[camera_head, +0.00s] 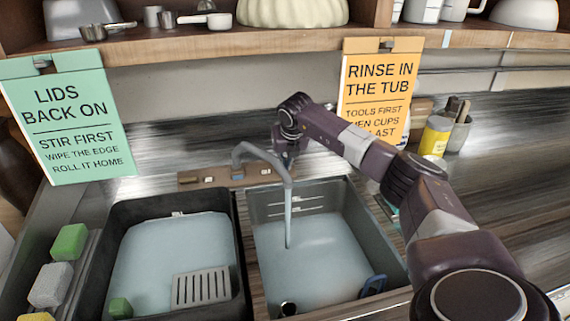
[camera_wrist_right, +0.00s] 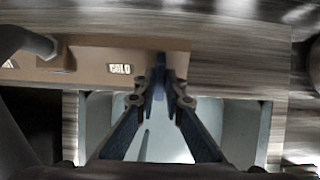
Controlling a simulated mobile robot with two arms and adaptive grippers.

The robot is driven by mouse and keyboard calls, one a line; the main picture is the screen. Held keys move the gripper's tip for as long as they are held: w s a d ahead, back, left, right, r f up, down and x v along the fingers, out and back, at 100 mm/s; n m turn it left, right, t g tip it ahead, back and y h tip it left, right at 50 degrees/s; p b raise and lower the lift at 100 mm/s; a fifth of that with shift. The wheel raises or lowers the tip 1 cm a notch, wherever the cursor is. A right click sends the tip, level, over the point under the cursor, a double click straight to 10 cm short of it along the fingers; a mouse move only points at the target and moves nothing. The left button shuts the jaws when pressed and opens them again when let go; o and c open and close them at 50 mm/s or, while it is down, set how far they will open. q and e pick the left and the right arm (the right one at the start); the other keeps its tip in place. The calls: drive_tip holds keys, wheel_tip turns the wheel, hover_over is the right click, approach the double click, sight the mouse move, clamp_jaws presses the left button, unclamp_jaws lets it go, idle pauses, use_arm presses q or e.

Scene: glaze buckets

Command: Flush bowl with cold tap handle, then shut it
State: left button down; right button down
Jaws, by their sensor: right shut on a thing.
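The grey tap (camera_head: 262,153) arches from a brown base strip (camera_head: 222,176) behind the two basins. Water (camera_head: 288,222) runs from its spout into the right basin (camera_head: 375,240), which holds pale water. My right gripper (camera_wrist_right: 160,92) reaches the right end of the strip and is shut on the blue cold tap handle (camera_wrist_right: 158,68), beside the COLD label (camera_wrist_right: 120,69). In the head view the arm and tap mostly hide the handle and fingertips. My left gripper is not in view. No separate bowl shows in the basins.
More sponges (camera_head: 70,242) lie at far left. An orange sign (camera_head: 378,85) hangs behind my right arm. A yellow container (camera_head: 436,136) stands on the right counter.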

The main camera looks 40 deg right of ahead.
idle(0.3)
drive_tip(key=c, duration=2)
unclamp_jaws()
drive_tip(key=v, duration=1.2)
drive_tip(key=shift+r, duration=0.1)
